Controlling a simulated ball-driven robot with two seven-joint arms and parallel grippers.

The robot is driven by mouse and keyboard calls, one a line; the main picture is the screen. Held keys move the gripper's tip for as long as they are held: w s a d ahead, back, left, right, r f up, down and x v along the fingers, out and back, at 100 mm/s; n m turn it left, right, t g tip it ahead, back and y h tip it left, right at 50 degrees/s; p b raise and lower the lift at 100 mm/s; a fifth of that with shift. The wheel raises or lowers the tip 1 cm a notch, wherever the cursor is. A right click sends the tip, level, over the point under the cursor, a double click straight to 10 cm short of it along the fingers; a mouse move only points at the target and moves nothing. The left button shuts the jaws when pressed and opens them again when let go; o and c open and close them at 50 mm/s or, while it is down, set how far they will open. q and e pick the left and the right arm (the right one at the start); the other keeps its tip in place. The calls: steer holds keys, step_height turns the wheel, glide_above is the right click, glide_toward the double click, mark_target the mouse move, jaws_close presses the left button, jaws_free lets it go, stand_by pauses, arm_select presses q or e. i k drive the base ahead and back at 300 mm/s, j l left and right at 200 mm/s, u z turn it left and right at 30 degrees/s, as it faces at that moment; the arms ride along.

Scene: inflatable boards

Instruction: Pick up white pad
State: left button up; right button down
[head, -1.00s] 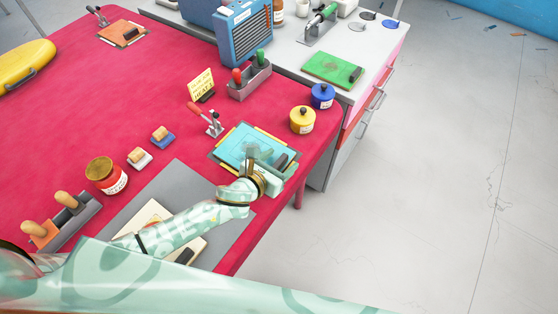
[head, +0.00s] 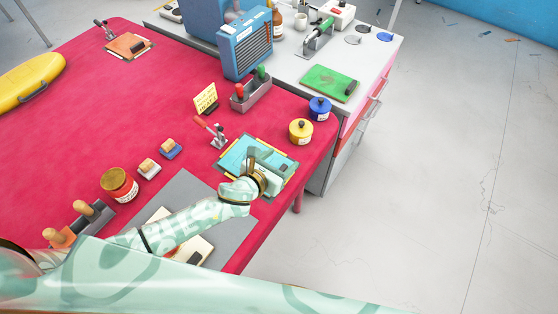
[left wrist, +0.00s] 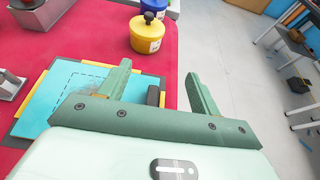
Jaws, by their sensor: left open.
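The white pad (head: 149,171) is a small white block with a wooden grip on top, resting on the red table left of the teal board in the head view. A similar blue pad (head: 171,152) sits just behind it. My left gripper (head: 262,158) hangs over the teal board (head: 235,153), well to the right of the white pad. In the left wrist view my left gripper (left wrist: 157,75) is open, with nothing between its fingers. The white pad is not in that view. My right gripper is not in view.
A red-labelled jar (head: 119,186) stands just left of the white pad. A grey mat (head: 190,189) lies nearer, partly behind my arm. A toggle clamp (head: 217,137), a yellow tin (head: 301,131) and a blue tin (head: 320,108) stand around the teal board.

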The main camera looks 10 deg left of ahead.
mark_target(148, 169)
steer(key=k+l, duration=0.3)
steer(key=k, duration=0.15)
steer(key=k+l, duration=0.3)
steer(key=k, duration=0.15)
